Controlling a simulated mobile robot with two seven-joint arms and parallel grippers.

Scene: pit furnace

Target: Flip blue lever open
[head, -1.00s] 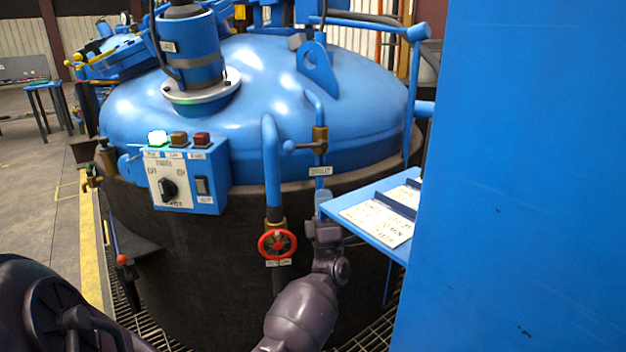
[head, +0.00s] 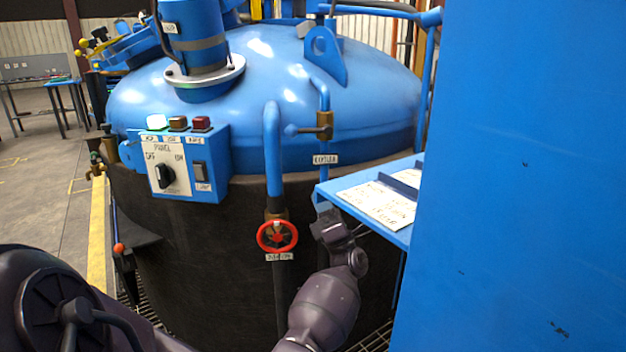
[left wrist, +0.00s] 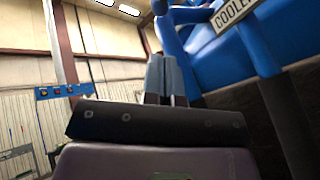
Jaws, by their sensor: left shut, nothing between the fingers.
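The blue lever (head: 297,130) sticks out to the left from a brass valve (head: 324,125) on a thin blue pipe in front of the furnace lid. A label reading COOLER (head: 325,159) sits below it and also shows in the left wrist view (left wrist: 236,12). My left gripper (head: 322,204) points up, below the label and clear of the lever. In the left wrist view its two blue-grey fingers (left wrist: 165,78) are together and empty. The lever cannot be made out in that view. My right gripper is not in view.
A blue shelf with papers (head: 376,208) stands just right of my left gripper. A red handwheel (head: 277,236) and a thick blue pipe (head: 272,150) are to its left. A control box (head: 180,165) is farther left. A large blue panel (head: 525,180) fills the right side.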

